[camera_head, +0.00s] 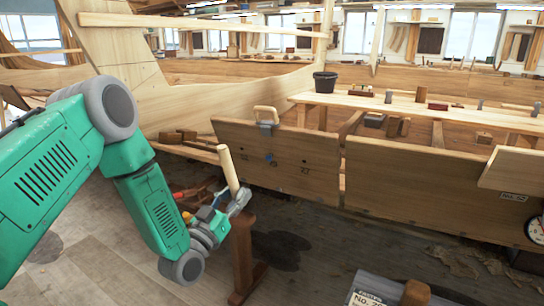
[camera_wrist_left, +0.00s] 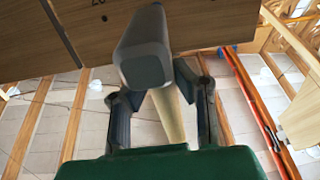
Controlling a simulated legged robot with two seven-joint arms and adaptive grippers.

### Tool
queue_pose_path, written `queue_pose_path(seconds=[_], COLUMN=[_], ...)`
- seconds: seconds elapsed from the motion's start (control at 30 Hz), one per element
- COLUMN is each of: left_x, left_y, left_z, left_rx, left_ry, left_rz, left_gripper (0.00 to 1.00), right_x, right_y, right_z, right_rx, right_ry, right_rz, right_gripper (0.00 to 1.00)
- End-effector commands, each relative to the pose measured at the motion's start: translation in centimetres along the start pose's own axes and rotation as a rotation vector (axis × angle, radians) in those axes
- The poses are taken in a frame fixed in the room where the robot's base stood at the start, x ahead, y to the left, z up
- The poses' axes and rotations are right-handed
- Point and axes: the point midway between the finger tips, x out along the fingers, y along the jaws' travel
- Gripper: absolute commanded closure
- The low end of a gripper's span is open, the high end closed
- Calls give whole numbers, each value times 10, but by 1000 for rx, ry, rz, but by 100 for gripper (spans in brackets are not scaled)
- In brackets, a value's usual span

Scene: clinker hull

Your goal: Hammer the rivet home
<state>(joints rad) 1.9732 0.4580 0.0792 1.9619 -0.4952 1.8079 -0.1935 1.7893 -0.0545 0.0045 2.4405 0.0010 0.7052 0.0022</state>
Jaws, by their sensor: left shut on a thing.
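My left gripper (camera_head: 237,199) is shut on the wooden handle of a hammer (camera_head: 229,169), in front of the hull planking. In the left wrist view the hammer's blunt grey head (camera_wrist_left: 145,55) is close to the camera, and its pale handle (camera_wrist_left: 169,115) runs between the two fingers. The hammer's head is hard to make out in the head view. The wide plank (camera_head: 285,170) bears a small blue spot (camera_head: 268,157) and several dark marks. I cannot tell which of these is the rivet. The hammer appears apart from the plank in the head view. My right gripper is out of view.
A clamp (camera_head: 266,123) with a pale handle sits on the plank's top edge. A wooden trestle (camera_head: 243,255) stands below my left gripper. A labelled box (camera_head: 372,298) is at the bottom right.

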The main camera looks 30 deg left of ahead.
Motion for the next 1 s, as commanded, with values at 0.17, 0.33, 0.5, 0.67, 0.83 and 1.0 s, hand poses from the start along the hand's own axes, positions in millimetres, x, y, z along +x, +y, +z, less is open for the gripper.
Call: queue_pose_path(seconds=[0.17, 0.33, 0.5, 0.67, 0.83, 1.0], left_x=[8, 8, 16, 31, 40, 42], left_y=[1, 2, 1, 0, -1, -1], left_z=[-4, -5, -1, 3, 2, 0], left_rx=[1, 2, 4, 4, 4, 4], left_ry=[16, 17, 41, 87, 115, 118], left_rz=[2, 2, 6, 14, 19, 20], left_gripper=[100, 100, 100, 100, 100, 100], right_x=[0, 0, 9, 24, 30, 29], right_y=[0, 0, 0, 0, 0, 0], right_z=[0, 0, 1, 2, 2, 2], right_rx=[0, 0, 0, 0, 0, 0], right_ry=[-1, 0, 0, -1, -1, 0], right_rz=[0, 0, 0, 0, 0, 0], right_gripper=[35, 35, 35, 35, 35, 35])
